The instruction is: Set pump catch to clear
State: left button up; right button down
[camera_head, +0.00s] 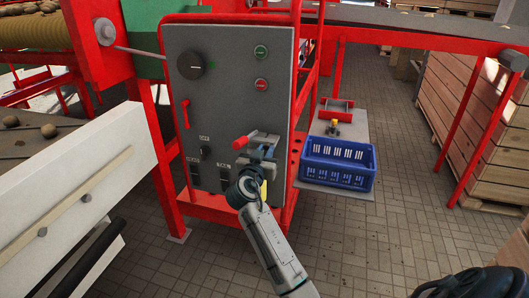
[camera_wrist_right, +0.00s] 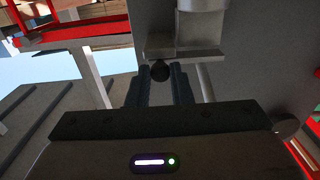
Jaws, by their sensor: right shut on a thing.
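A grey control panel (camera_head: 222,70) stands in a red frame in the head view. On its lower right is a grey bracket (camera_head: 267,138) with a red handle (camera_head: 241,141) that points left. My right gripper (camera_head: 262,154) is at the bracket, just under the red handle. In the right wrist view its dark fingers (camera_wrist_right: 160,82) are shut on a small dark round knob (camera_wrist_right: 160,70) below the bracket (camera_wrist_right: 184,48). My left gripper is out of view.
The panel also carries a black dial (camera_head: 191,65), a green button (camera_head: 261,51), a red button (camera_head: 261,84) and a red lever (camera_head: 186,113) at left. A blue crate (camera_head: 338,180) stands on a small shelf to the right. Tiled floor (camera_head: 400,240) is clear.

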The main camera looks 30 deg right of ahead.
jog(key=s+d, duration=0.3)
jog(key=shift+s+f, duration=0.1)
jog(key=shift+s, duration=0.1)
jog(key=c, duration=1.7)
grip_release()
jog(key=shift+c, duration=0.2)
jog(key=o, duration=0.4)
jog(key=shift+s, duration=0.15)
jog(key=shift+s+d, duration=0.1)
jog(key=shift+d, duration=0.05)
jog(key=shift+b, duration=0.3)
